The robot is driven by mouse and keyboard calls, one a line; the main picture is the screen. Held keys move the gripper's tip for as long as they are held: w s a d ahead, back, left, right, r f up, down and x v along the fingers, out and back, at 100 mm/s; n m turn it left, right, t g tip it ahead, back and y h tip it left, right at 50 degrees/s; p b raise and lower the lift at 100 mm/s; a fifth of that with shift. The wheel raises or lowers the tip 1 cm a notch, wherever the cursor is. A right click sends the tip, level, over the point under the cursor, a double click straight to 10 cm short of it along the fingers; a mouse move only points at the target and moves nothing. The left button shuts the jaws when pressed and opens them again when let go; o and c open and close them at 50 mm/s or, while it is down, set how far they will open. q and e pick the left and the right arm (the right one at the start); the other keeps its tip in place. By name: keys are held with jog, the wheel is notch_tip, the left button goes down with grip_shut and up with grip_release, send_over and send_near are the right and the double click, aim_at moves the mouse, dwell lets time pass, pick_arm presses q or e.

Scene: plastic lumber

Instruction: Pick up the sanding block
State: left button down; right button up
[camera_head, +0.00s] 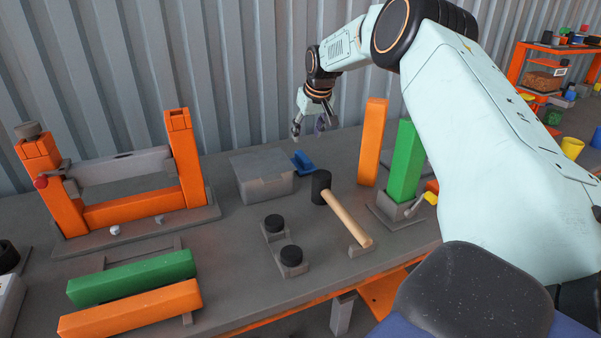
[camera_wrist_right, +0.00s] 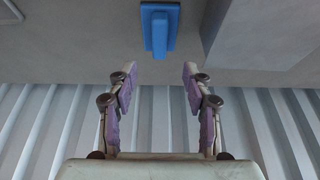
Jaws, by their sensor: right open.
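The sanding block (camera_head: 303,161) is a small blue block with a raised grip, lying on the grey workbench (camera_head: 225,222) just right of a grey box. In the right wrist view the blue block (camera_wrist_right: 159,28) shows at the top centre, with its grip pointing toward my gripper. My right gripper (camera_head: 309,128) hangs above and behind the block, near the corrugated wall. In the right wrist view its two fingers (camera_wrist_right: 160,78) are apart and nothing is between them. The gripper does not touch the block. My left gripper is not in view.
A grey box (camera_head: 262,175) stands close left of the block. A mallet (camera_head: 345,215) lies in front of it. Orange (camera_head: 372,142) and green (camera_head: 405,160) upright posts stand to the right. An orange frame (camera_head: 130,212) stands at the left. The corrugated wall (camera_head: 230,70) is close behind.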

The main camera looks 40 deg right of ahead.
aim_at(303, 156)
jog(key=shift+s+a+f+b, duration=0.2)
jog(key=shift+f+b, duration=0.25)
jog(key=shift+f, duration=0.2)
jog(key=shift+s+d+f+b, duration=0.15)
jog(key=shift+d+f+b, duration=0.1)
jog(key=shift+f+b, duration=0.3)
jog(key=shift+x, duration=0.95)
jog(key=shift+w+a+f, duration=0.15)
jog(key=shift+w+f, duration=0.2)
jog(key=x, duration=0.1)
jog(key=b+x, duration=0.1)
jog(key=x, duration=0.2)
jog(key=shift+d+r, duration=0.1)
jog(key=shift+d, duration=0.15)
jog(key=shift+w+f+b, duration=0.3)
jog(key=shift+f+b, duration=0.1)
jog(key=shift+f, duration=0.05)
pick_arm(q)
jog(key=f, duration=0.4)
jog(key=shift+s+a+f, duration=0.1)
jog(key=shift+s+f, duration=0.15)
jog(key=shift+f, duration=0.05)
pick_arm(e)
jog(key=shift+s+a+r, duration=0.1)
